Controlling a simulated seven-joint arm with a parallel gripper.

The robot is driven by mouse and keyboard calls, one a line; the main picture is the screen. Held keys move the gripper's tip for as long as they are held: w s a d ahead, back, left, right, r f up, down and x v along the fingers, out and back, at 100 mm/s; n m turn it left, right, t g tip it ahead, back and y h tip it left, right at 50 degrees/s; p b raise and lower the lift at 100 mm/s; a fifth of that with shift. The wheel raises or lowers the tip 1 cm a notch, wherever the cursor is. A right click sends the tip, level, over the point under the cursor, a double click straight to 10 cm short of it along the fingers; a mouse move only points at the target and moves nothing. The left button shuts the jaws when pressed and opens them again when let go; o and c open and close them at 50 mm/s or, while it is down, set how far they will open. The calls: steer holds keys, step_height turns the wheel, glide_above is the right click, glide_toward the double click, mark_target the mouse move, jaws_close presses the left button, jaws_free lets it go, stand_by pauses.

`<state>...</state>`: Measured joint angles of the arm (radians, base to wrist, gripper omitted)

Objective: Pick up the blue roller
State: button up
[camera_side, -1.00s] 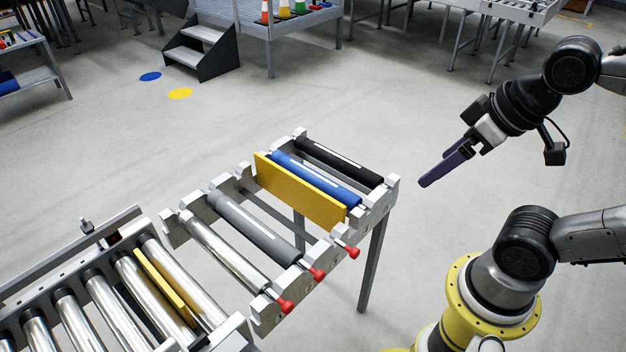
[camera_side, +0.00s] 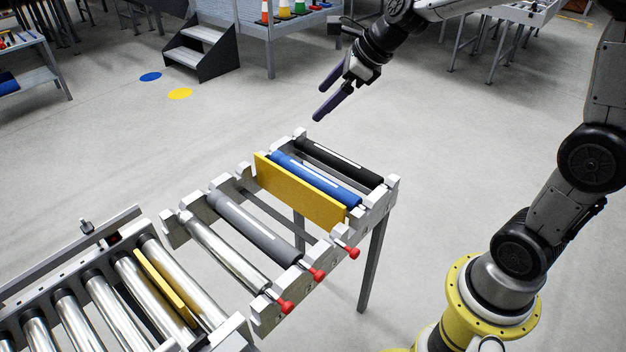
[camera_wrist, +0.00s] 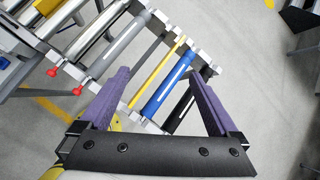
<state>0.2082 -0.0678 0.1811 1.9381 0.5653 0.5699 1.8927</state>
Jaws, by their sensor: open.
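The blue roller (camera_side: 318,180) lies in the rack between a yellow plate (camera_side: 298,193) and a black roller (camera_side: 338,161). It also shows in the wrist view (camera_wrist: 168,88), between my open fingers but farther off. My gripper (camera_side: 326,106) is open and empty, with purple fingers. It hangs in the air above and behind the far end of the rack, apart from every roller. In the wrist view my gripper's fingers (camera_wrist: 160,92) are spread wide.
The rack (camera_side: 392,190) also holds a grey roller (camera_side: 253,226) and a silver roller (camera_side: 222,249). Red knobs (camera_side: 318,274) stick out along its near side. A roller conveyor (camera_side: 100,300) stands at the lower left. The yellow plate rises close beside the blue roller.

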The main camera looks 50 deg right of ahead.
steer(key=w+d+f+m+g, duration=0.1)
steer(key=w+d+f+m, duration=0.55)
steer(key=f, duration=0.55)
steer(key=m+g, duration=0.1)
steer(key=g, duration=0.1)
glide_toward(317, 174)
steer(key=x, duration=1.1)
steer(key=shift+f, duration=0.1)
jaws_close()
